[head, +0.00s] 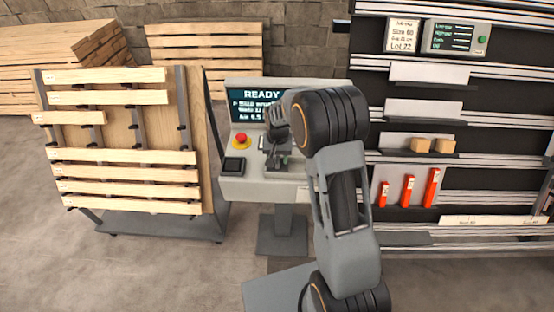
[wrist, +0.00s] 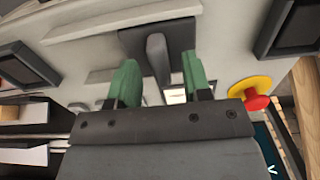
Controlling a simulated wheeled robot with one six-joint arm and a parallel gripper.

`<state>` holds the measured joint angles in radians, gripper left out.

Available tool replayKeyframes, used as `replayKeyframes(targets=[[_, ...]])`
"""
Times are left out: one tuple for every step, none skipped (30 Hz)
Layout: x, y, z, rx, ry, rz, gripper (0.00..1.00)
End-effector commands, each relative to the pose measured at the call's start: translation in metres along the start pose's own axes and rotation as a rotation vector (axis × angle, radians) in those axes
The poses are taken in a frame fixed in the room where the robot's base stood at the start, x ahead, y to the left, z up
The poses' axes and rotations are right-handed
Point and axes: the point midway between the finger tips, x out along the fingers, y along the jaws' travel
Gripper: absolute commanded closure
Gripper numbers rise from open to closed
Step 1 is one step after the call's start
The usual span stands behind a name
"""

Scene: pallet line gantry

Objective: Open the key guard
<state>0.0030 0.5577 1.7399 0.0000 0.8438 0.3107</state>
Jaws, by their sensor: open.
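In the wrist view, a grey upright bar (wrist: 157,58) stands on a dark plate (wrist: 181,36) on the console face; it may be part of the key guard, but I cannot tell for sure. My gripper (wrist: 160,70) is open. Its two green fingers stand on either side of the bar, with a visible gap on both sides. Whether the bar reaches fully between the fingertips in depth is unclear. In the head view, my gripper (head: 277,160) is over the sloped panel of the console (head: 232,187), and my arm hides the panel's right part.
A red stop button (head: 241,140) on a yellow base sits left of my gripper, above a dark square panel (head: 234,166). The READY screen (head: 250,108) is behind. A slatted rack (head: 120,157) stands left; shelves with red blocks (head: 408,191) stand right.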

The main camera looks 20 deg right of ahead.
Motion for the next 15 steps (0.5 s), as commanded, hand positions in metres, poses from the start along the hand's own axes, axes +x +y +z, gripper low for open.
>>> replayKeyframes(targets=[[0.005,0.000,0.000,0.000,-0.003,0.001,0.55],[0.007,0.000,0.001,0.000,-0.003,0.001,0.55],[0.009,0.000,0.000,0.000,-0.002,0.001,0.55],[0.011,0.000,0.000,0.000,-0.001,0.000,0.55],[0.012,0.000,0.000,0.000,-0.001,0.000,0.55],[0.014,0.000,0.000,0.000,-0.001,0.000,0.55],[0.015,0.000,0.000,0.000,-0.001,0.000,0.55],[0.015,0.000,0.000,0.000,-0.001,0.000,0.55],[0.016,0.000,0.000,0.000,-0.001,0.000,0.55],[0.016,0.000,0.000,0.000,-0.001,0.000,0.55],[0.016,0.000,0.000,0.000,-0.001,0.000,0.55],[0.016,0.000,0.000,0.001,-0.001,0.000,0.55],[0.016,0.000,0.000,0.001,-0.001,0.000,0.55],[0.016,0.001,0.000,0.001,-0.001,0.000,0.55],[0.016,0.001,0.000,0.001,0.000,0.000,0.55]])
